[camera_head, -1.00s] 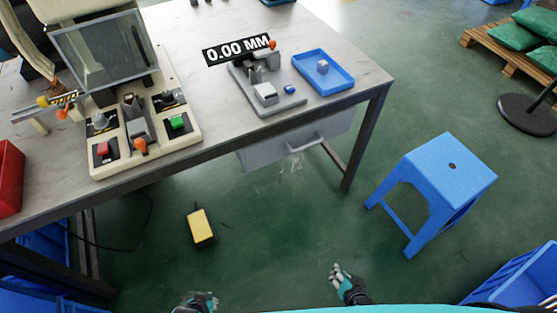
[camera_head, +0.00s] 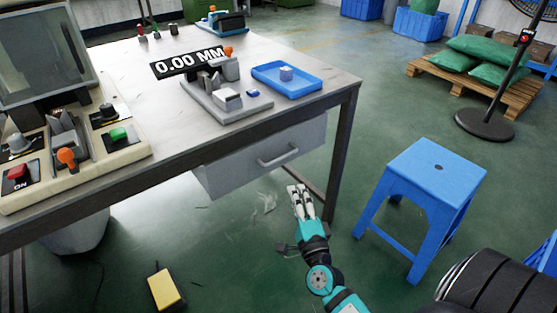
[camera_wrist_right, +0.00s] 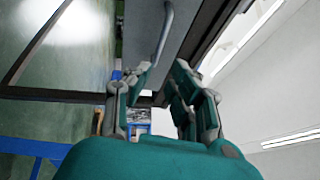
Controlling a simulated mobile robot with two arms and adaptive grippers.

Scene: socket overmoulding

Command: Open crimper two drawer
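The grey drawer (camera_head: 235,172) hangs under the tabletop, below the gauge with the "0.00 MM" display. It looks shut, and its bar handle (camera_head: 279,157) is on the front. My right gripper (camera_head: 298,190) is below and slightly right of the handle, apart from it. In the right wrist view the fingers of my right gripper (camera_wrist_right: 162,72) are spread with nothing between them. The handle (camera_wrist_right: 164,32) shows beyond the fingertips in that view, with the drawer front (camera_wrist_right: 141,24) behind it. My left gripper is out of view.
The table (camera_head: 325,95) has a dark leg (camera_head: 342,160) just right of my right gripper. A blue stool (camera_head: 430,180) stands further right. A yellow pedal box (camera_head: 165,288) lies on the floor at lower left. The floor before the drawer is otherwise clear.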

